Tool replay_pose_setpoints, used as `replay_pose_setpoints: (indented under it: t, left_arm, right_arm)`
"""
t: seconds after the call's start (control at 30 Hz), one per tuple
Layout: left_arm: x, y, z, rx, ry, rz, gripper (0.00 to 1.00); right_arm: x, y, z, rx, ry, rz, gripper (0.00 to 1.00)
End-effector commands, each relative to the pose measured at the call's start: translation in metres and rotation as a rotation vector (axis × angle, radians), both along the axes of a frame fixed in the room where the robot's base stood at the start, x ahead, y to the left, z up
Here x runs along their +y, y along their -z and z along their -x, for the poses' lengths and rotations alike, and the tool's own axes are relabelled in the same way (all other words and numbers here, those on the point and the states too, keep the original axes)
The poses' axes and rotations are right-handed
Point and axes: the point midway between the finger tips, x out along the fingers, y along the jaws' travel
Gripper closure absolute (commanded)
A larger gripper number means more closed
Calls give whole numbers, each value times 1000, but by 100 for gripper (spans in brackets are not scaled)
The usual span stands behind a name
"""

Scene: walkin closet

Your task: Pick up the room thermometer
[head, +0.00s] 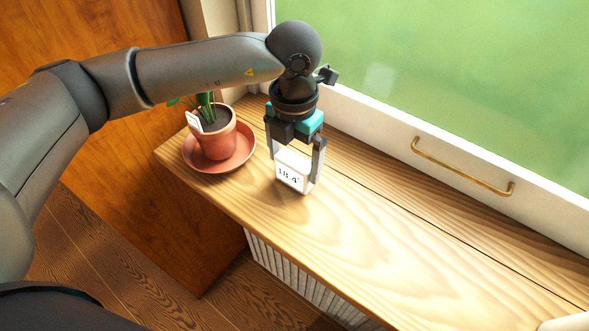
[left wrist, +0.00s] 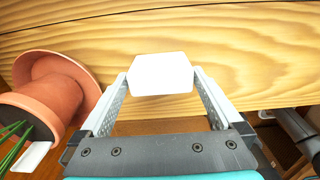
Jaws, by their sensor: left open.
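The room thermometer (head: 292,172) is a small white block with a dark "18.4" reading on its face. It stands on the wooden sill shelf (head: 400,225) below the window. My left gripper (head: 297,160) reaches down over it from above, open, with one finger on each side. In the left wrist view the thermometer's white top (left wrist: 160,73) lies between the tips of the open left gripper (left wrist: 160,85). I cannot tell whether either finger touches it. My right gripper is not in view.
A potted plant (head: 217,139) on a terracotta saucer (head: 240,155) stands close to the left. Behind are the white window frame and a brass handle (head: 462,170). A ribbed white panel (head: 290,268) is under the shelf. The shelf to the right is mostly clear.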

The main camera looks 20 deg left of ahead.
Motion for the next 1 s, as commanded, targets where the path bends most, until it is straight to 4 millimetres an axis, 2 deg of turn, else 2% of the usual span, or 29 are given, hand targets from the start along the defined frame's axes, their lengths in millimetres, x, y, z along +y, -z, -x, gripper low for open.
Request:
replay_pose_setpoints:
  t: [0.03,0.2,0.5,1.0]
  left_arm:
    - [0,11,1,5,-1,-2,0]
    - [-1,32,1,2,-1,0,0]
    - [-1,35,0,1,0,0,1]
    - [-1,35,0,0,0,0,57]
  right_arm:
    - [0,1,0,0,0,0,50]
    - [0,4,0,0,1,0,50]
    - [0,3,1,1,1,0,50]
    - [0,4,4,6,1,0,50]
